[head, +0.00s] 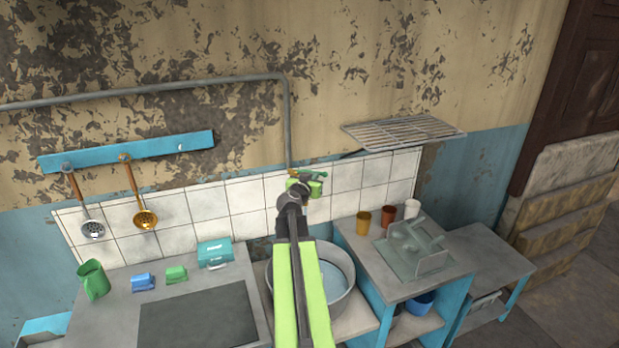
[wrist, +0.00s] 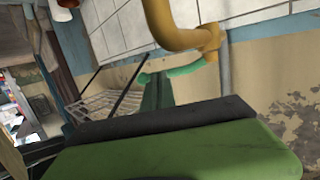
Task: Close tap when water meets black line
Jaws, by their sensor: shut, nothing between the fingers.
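The brass tap (wrist: 178,30) fills the top middle of the wrist view, and its green handle (wrist: 185,70) shows below it. In the head view my arm hides most of the tap; a green handle (head: 311,173) shows just above my gripper (head: 312,187). My gripper is shut and empty, close to the tap. In the wrist view it is the large green and black shape (wrist: 160,125). Whether it touches the handle cannot be told. A grey metal basin (head: 352,318) below holds pale blue water (head: 340,268). My arm covers part of it.
A wire rack (head: 403,131) sticks out from the wall to the right. Cups (head: 388,215) and a dish rack (head: 420,258) stand on the right counter. A green jug (head: 93,281) and a teal box (head: 215,253) stand on the left counter. Ladles hang from a blue rail (head: 125,150).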

